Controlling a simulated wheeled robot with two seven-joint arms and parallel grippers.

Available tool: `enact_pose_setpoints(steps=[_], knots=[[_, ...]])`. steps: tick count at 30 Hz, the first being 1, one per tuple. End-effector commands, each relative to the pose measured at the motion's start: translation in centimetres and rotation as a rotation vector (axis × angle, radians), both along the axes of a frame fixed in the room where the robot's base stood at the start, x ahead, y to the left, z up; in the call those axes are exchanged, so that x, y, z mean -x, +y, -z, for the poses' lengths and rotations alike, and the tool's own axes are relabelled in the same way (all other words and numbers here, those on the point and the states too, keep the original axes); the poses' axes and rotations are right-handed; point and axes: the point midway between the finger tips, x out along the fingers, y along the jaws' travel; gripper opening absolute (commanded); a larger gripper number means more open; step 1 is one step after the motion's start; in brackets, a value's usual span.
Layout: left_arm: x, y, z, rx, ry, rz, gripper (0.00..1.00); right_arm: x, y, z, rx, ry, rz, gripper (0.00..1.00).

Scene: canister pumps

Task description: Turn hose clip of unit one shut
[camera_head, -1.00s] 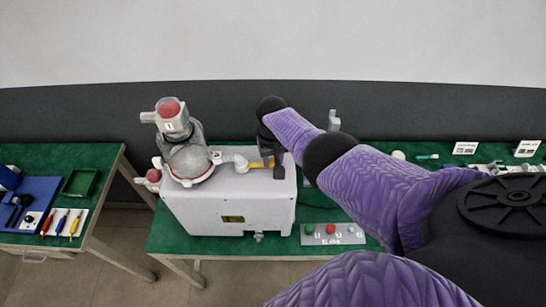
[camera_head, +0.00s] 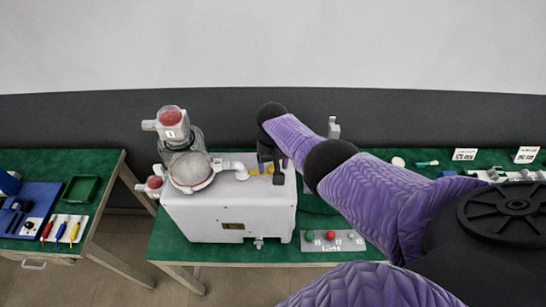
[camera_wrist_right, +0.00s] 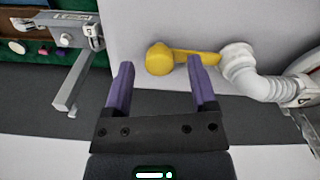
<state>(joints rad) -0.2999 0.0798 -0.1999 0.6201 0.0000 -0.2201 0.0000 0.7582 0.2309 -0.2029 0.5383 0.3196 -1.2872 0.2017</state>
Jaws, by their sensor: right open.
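Unit one is a white box-shaped pump (camera_head: 230,215) with a round clear canister and red-topped parts on its left side. A white hose (camera_wrist_right: 270,85) runs across its top; it also shows in the head view (camera_head: 230,167). The yellow hose clip (camera_wrist_right: 195,56), a lever with a round knob, lies beside the hose's collar. My right gripper (camera_wrist_right: 160,75) is open; its purple fingers point at the pump, with the yellow knob in the gap between them. I cannot tell whether they touch it. In the head view my right gripper (camera_head: 270,172) partly hides the clip. My left gripper is not in view.
A grey lever-like bracket (camera_wrist_right: 80,75) stands left of the fingers in the wrist view. A panel with green and red buttons (camera_head: 332,241) sits right of the pump on the green bench. A side table with screwdrivers (camera_head: 62,229) stands at left.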

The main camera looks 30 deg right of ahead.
Motion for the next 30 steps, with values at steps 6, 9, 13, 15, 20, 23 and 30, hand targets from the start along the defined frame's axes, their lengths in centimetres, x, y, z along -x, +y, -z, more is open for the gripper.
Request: enact_pose_setpoints(steps=[6, 9, 13, 15, 20, 23, 30], knots=[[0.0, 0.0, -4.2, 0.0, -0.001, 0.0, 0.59, 0.0, -0.1, -5.9, 0.001, -0.004, 0.0, 0.74], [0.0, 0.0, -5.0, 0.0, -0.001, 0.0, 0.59, 0.0, 0.0, -7.9, 0.001, -0.004, -0.001, 0.74], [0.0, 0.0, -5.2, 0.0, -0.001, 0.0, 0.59, -0.1, 0.0, -9.2, 0.001, -0.003, 0.001, 0.74], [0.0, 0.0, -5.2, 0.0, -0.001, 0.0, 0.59, 0.0, 0.0, -9.4, 0.0, -0.001, 0.001, 0.74], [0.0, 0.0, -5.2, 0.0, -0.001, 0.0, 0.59, 0.0, 0.0, -9.3, 0.0, -0.001, 0.001, 0.74], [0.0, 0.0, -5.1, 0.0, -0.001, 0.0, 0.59, 0.0, 0.0, -9.3, 0.0, -0.001, 0.001, 0.74], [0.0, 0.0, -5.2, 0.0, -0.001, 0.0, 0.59, 1.3, 1.0, -8.1, 0.011, -0.013, -0.058, 0.74]])
